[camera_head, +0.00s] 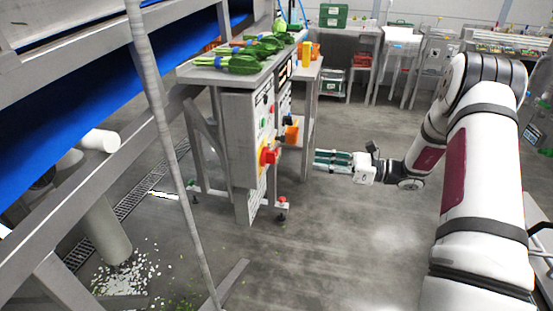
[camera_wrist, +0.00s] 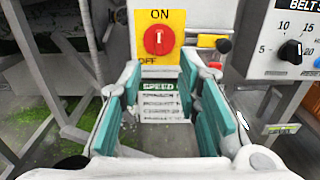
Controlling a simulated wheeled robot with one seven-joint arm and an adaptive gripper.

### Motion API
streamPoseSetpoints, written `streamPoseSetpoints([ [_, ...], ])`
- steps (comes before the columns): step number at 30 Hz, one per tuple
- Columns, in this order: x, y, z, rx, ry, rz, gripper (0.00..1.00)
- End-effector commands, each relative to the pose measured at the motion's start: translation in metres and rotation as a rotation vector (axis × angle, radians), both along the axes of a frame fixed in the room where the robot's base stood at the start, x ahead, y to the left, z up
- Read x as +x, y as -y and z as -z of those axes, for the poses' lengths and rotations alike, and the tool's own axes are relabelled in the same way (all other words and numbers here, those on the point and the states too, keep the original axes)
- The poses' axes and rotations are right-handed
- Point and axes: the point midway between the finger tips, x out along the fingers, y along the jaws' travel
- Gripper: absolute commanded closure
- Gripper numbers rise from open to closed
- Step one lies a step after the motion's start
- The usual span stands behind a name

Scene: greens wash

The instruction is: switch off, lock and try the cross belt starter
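The starter is a grey box (camera_head: 241,135) on the end of a metal bench. Its red rotary knob on a yellow plate shows in the head view (camera_head: 268,155). In the wrist view the red knob (camera_wrist: 159,40) is ahead, with ON above and OFF at lower left; its pale mark stands upright, towards ON. My gripper (camera_head: 319,158) is to the right of the box, apart from it. In the wrist view its teal fingers (camera_wrist: 160,88) are spread with nothing between them, below and short of the knob. I cannot make out a lock or tag.
A belt speed dial (camera_wrist: 290,51) is on a panel to the right. A yellow and black part (camera_wrist: 213,42) sticks out beside the knob. Leafy greens (camera_head: 240,63) lie on the bench top. A blue conveyor (camera_head: 75,120) fills the left. Floor right of the box is clear.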

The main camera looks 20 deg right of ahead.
Motion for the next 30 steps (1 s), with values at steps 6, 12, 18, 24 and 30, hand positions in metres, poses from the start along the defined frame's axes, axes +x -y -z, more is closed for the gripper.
streamPoseSetpoints([
  [6,0.015,-0.027,-0.001,-0.001,0.002,-0.006,0.69],
  [12,0.034,-0.062,0.0,-0.001,0.0,-0.006,0.69],
  [18,0.052,-0.093,0.0,-0.003,0.001,-0.006,0.69],
  [24,0.064,-0.112,-0.001,-0.003,0.002,-0.004,0.69],
  [30,0.067,-0.118,-0.001,-0.003,0.002,-0.003,0.69],
])
